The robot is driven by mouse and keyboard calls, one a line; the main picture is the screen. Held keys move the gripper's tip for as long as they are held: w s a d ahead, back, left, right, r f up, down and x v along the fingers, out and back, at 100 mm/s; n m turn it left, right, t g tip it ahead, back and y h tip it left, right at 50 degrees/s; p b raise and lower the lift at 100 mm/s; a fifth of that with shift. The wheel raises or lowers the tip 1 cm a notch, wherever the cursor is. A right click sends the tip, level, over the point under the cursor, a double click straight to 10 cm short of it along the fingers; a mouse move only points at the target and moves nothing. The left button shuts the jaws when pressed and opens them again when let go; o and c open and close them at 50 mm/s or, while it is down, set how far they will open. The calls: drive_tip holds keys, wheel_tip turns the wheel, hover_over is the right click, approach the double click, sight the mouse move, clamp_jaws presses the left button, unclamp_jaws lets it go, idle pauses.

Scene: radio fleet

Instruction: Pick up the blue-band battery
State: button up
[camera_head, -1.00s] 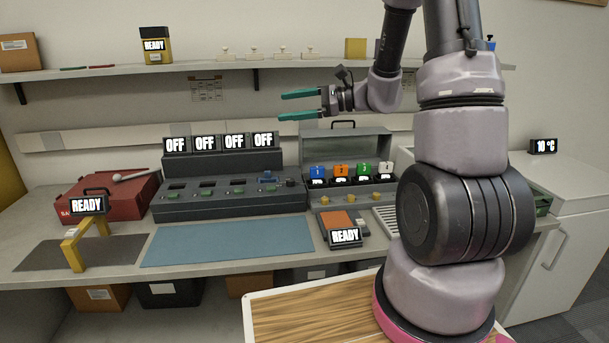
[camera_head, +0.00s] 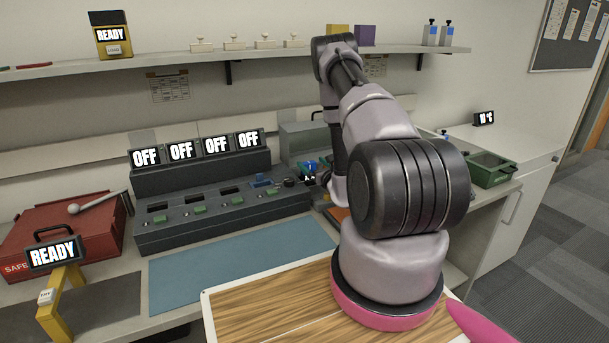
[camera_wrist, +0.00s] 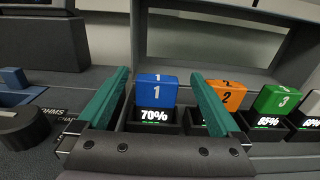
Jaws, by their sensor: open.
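The blue-band battery (camera_wrist: 156,90) is a blue block marked 1, standing in a dark slot with a 70% display (camera_wrist: 154,116) on its front. In the head view a small part of the blue battery (camera_head: 309,166) shows beside my arm. My gripper (camera_wrist: 158,98) is open, with one green finger on each side of the blue battery in the wrist view. I cannot tell whether the fingers touch it. In the head view my arm hides most of the gripper and the battery case.
The orange battery (camera_wrist: 227,92) and green battery (camera_wrist: 277,99) stand to the right, the orange one close to my right finger. A partly seen white battery is farther right. A dark panel with a black knob (camera_wrist: 22,126) lies at the left. The open case lid (camera_wrist: 207,42) rises behind.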

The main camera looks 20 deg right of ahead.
drive_tip(key=w, duration=0.4)
drive_tip(key=w+f, duration=0.1)
drive_tip(key=w, duration=0.1)
drive_tip(key=shift+a, duration=0.2)
drive_tip(key=shift+r, duration=0.1)
drive_tip(key=c, duration=1.5)
